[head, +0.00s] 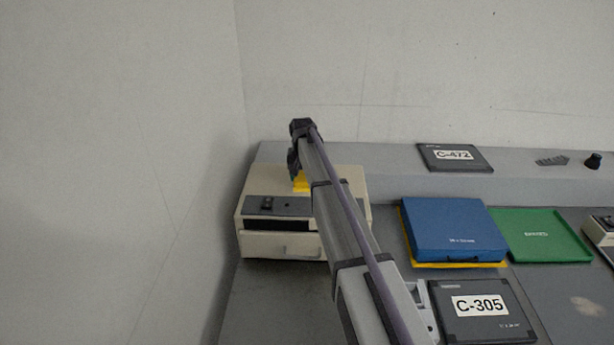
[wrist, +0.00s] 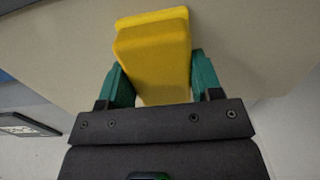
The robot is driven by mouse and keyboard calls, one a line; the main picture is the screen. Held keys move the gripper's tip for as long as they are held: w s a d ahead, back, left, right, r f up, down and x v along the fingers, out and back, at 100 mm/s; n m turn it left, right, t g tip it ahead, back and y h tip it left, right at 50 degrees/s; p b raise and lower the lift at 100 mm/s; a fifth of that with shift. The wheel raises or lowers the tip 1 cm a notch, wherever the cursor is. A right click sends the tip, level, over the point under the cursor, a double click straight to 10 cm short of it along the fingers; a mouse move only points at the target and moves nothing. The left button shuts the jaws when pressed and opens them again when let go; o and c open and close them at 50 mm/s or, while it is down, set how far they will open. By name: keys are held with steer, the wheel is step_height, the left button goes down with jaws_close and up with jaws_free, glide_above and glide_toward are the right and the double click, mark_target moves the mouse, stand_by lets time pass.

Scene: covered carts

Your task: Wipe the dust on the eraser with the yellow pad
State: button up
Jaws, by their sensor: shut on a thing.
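The yellow pad (head: 301,184) shows in the head view over the top of a cream box with a drawer (head: 283,246), which I take to be the eraser. My gripper (head: 295,168) is partly hidden behind my arm. In the wrist view, the green fingers of my gripper (wrist: 160,80) are shut on the yellow pad (wrist: 152,55), one on each side. The cream surface (wrist: 255,45) lies just beyond the pad. I cannot tell whether the pad touches it. I make out no dust on the box's top; my arm covers part of it.
A wall stands close left of the box. To the right are a blue case (head: 455,228) on a yellow sheet, a green tray (head: 548,238) and a C-305 panel (head: 450,325). A C-472 panel (head: 440,165) lies on the back ledge. A pale patch (head: 590,307) marks the grey surface.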

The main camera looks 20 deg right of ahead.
mark_target(285, 184)
steer(key=shift+w+a, duration=0.3)
steer(key=shift+a, duration=0.7)
steer(key=shift+w+a, duration=0.35)
steer(key=shift+a, duration=0.6)
steer(key=shift+w+a, duration=0.3)
steer(key=shift+a, duration=0.7)
step_height(285, 184, up, 6)
steer(key=p, duration=0.6)
step_height(285, 184, up, 3)
steer(key=p, duration=0.3)
